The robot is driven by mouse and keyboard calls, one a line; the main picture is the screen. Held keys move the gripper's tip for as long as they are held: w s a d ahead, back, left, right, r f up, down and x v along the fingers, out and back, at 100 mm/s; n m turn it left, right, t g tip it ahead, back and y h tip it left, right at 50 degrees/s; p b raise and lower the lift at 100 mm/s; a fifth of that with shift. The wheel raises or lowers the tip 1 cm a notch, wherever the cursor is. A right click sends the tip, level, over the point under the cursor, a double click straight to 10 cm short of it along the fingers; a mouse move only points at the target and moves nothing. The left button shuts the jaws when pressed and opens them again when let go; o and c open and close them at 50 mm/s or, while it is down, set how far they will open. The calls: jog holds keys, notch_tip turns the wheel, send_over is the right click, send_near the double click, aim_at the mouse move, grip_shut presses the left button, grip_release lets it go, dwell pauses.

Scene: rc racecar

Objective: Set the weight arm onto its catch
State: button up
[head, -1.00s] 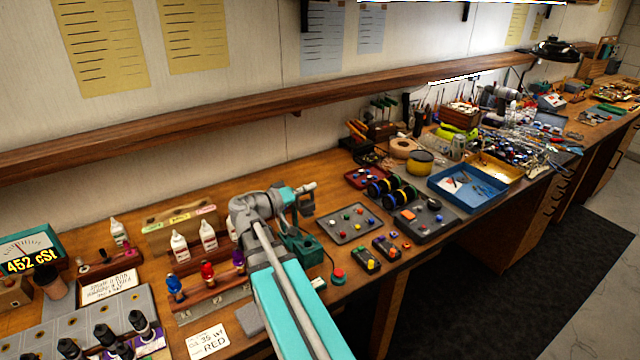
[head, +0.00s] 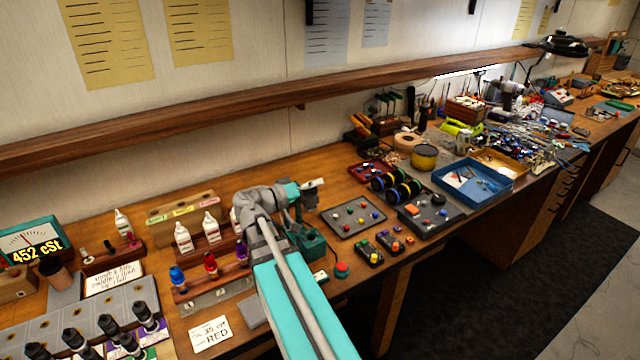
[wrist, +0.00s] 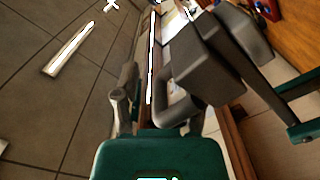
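A dark green bench device (head: 312,243) stands on the bench just beyond my forearm. My arm covers part of it. My gripper (head: 308,196) is above this device, small and partly hidden behind my wrist. In the wrist view, a dark green block (wrist: 150,157) fills the bottom and a green bar (wrist: 292,98) with a dark end crosses at the right. Large dark grey finger-like parts (wrist: 205,72) lie between them. I cannot tell which green part is the weight arm, where its catch is, or whether the fingers touch anything.
A red button (head: 341,269) is right of the device. A dark tray of coloured parts (head: 354,219) lies farther right. Small bottles in a wooden rack (head: 210,265) and a white card (head: 211,334) are at the left. A wooden shelf (head: 230,108) runs above the bench.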

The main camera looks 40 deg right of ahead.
jog(key=shift+v, duration=1.35)
jog(key=v, duration=0.9)
jog(key=shift+a+f, duration=0.15)
